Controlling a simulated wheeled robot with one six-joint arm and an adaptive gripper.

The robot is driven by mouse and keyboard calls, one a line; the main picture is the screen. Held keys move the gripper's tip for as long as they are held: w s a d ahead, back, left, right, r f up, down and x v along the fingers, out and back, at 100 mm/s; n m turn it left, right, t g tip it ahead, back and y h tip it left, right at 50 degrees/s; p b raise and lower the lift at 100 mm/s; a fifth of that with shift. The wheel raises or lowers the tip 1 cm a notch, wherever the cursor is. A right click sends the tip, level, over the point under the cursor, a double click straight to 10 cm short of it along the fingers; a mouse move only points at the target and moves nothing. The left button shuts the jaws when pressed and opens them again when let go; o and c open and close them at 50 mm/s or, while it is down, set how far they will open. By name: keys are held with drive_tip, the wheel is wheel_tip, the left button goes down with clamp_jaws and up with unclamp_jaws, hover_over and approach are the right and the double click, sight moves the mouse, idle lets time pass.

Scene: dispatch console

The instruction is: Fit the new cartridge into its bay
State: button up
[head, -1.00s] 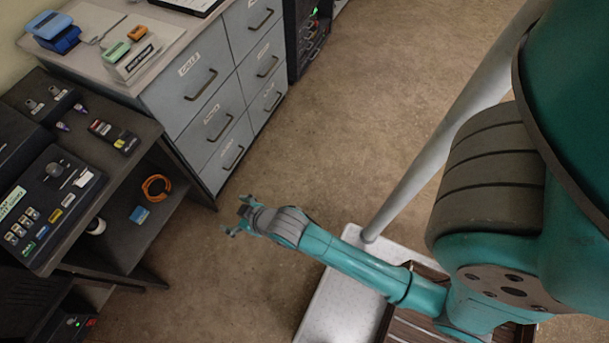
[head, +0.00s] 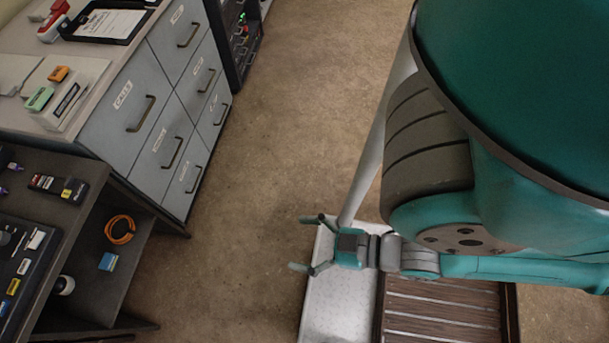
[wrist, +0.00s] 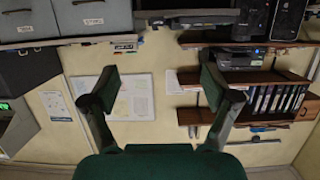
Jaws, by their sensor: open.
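A green block (head: 40,98) and an orange block (head: 58,74) sit in a pale holder (head: 75,98) on top of the grey drawer cabinet in the head view. I cannot tell whether either is the new cartridge, or which opening is its bay. A small blue box (head: 108,261) lies on the shelf under the dark console at left. My gripper (head: 303,245) is open and empty over the pale deck of my base, well away from these. In the wrist view my gripper's open fingers (wrist: 158,88) hold nothing and face a wall.
The grey drawer cabinet (head: 165,100) and the dark console (head: 62,222) line the left side. An orange cable coil (head: 120,229) lies on the console's lower shelf. A black tray (head: 108,22) is on the cabinet. The brown floor (head: 285,100) between is clear.

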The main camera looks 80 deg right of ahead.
drive_tip(key=shift+s+r, duration=0.25)
drive_tip(key=shift+r, duration=0.1)
